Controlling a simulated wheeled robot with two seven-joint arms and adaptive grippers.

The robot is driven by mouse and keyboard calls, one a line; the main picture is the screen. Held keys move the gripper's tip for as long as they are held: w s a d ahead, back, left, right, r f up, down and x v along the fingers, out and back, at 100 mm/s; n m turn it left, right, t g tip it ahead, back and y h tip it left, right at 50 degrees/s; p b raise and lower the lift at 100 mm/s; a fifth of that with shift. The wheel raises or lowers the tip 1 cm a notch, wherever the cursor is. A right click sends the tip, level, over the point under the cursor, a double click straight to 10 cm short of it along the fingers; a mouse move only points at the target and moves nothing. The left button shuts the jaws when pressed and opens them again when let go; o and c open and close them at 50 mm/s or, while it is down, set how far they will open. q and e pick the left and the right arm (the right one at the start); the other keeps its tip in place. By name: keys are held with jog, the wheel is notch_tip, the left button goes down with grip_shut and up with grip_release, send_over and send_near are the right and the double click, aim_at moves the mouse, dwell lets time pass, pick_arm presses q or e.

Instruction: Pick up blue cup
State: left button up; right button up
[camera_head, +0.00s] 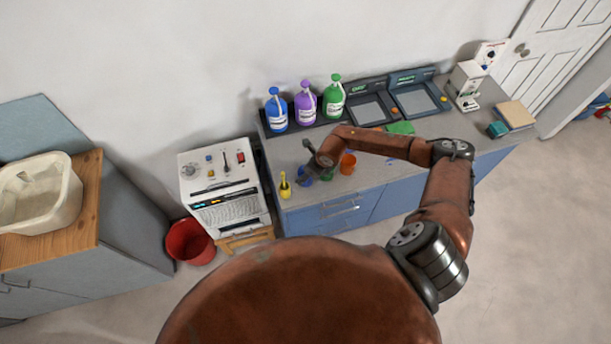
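The blue cup (304,181) stands near the front edge of the grey counter, mostly covered by my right gripper. My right gripper (308,170) is over the cup, with its arm reaching in from the right. Its fingers are dark and too small to tell whether they are open or shut, or whether they touch the cup. An orange cup (348,164) stands just right of my gripper. Another bit of blue shows between them, partly hidden by the gripper. My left gripper is not in view.
A yellow item (285,187) stands at the counter's left front corner. Blue (276,110), purple (305,104) and green (333,97) bottles stand behind. Two dark trays (416,99) lie further right. A white machine (223,189) and a red bucket (190,242) are left of the counter (285,155).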

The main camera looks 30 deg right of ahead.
jog(key=shift+r, duration=0.1)
jog(key=shift+r+b, duration=0.5)
jog(key=shift+r, duration=0.45)
jog(key=s+d+r+b, duration=0.3)
jog(key=s+r, duration=0.8)
jog(key=s, duration=0.2)
jog(key=shift+s+d+b, duration=0.2)
jog(key=shift+d+b, duration=0.1)
jog(key=shift+f, duration=0.15)
dwell(1.9)
